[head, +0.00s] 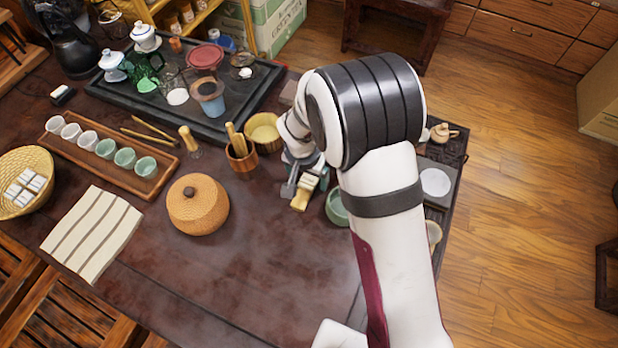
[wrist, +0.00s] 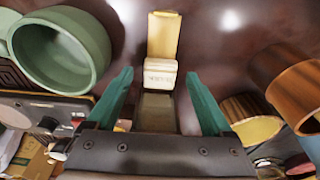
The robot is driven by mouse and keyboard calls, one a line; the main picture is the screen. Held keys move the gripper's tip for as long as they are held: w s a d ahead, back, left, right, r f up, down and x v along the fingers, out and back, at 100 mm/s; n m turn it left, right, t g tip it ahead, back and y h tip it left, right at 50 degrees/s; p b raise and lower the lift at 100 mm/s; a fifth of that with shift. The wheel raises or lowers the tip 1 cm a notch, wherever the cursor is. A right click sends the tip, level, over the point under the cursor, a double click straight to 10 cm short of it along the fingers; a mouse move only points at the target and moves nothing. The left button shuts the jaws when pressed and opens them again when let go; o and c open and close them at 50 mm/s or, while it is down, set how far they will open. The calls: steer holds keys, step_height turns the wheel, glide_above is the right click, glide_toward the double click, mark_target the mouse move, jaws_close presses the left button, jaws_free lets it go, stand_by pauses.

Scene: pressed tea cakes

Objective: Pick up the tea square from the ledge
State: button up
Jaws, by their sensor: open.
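The tea square (wrist: 160,74) is a small cream-wrapped block with dark lettering on its near face. It sits on a narrow pale-wood ledge (wrist: 164,36), which shows beyond it in the wrist view. In the head view the ledge (head: 300,202) is a small yellowish piece on the dark table, partly hidden by my gripper. My gripper (wrist: 158,76) is open, with its teal fingers to the left and right of the square. Gaps show on both sides, so neither finger appears to touch it.
A green bowl (wrist: 62,48) stands close on the left in the wrist view. A brown wooden cup (wrist: 298,92) and a pale bamboo bowl (wrist: 250,122) are close on the right. A woven lidded basket (head: 198,205) stands left of centre in the head view. The front table is clear.

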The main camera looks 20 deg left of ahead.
jaws_close()
steer(key=shift+r, duration=0.1)
